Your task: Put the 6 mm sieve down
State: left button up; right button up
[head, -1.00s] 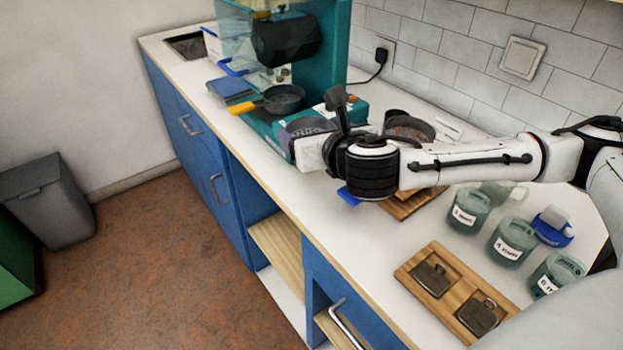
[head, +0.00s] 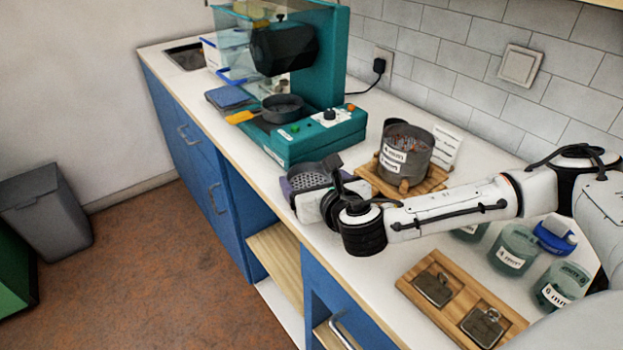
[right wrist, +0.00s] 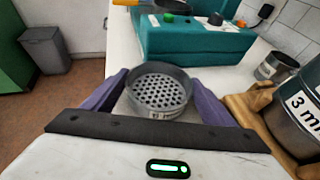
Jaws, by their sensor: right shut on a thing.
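The 6 mm sieve (head: 312,178) is a grey round pan with a perforated floor. It also shows in the right wrist view (right wrist: 158,92), with a partly hidden label on its near side. My right gripper (right wrist: 156,95) is shut on it, with a purple finger on each side of the rim. In the head view the right gripper (head: 305,185) holds it upright over the white counter (head: 268,178), between the teal machine and the front edge. I cannot tell whether its bottom touches the counter. My left gripper is not in view.
A labelled grey sieve stack (head: 405,155) stands on a wooden stand (head: 365,174), right of the held sieve. The teal machine (head: 315,140) with a pan is behind. Labelled jars (head: 513,250) and a wooden tray (head: 408,284) with metal pieces are at the right.

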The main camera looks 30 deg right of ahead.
jog(key=o, duration=1.1)
jog(key=v, duration=1.2)
